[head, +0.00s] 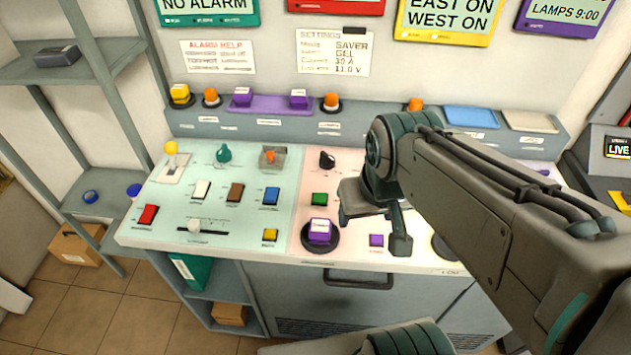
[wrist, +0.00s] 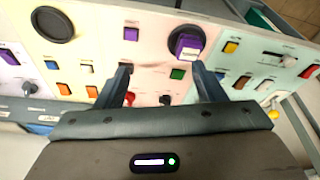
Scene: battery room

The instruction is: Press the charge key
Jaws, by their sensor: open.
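I cannot read which key is the charge key. A large purple key (head: 319,229) on a round black base stands at the panel's front middle; it also shows in the wrist view (wrist: 188,42). A green key (head: 319,199) sits just behind it and shows between my fingers in the wrist view (wrist: 177,73). A small purple key (head: 376,240) lies to the right, also in the wrist view (wrist: 131,34). My gripper (head: 372,228) is open and empty over the pink section, apart from the large purple key. My arm hides much of the panel's right part.
A black knob (head: 327,160) stands behind the green key. A raised back ledge (head: 215,128) carries purple keys and orange lamps.

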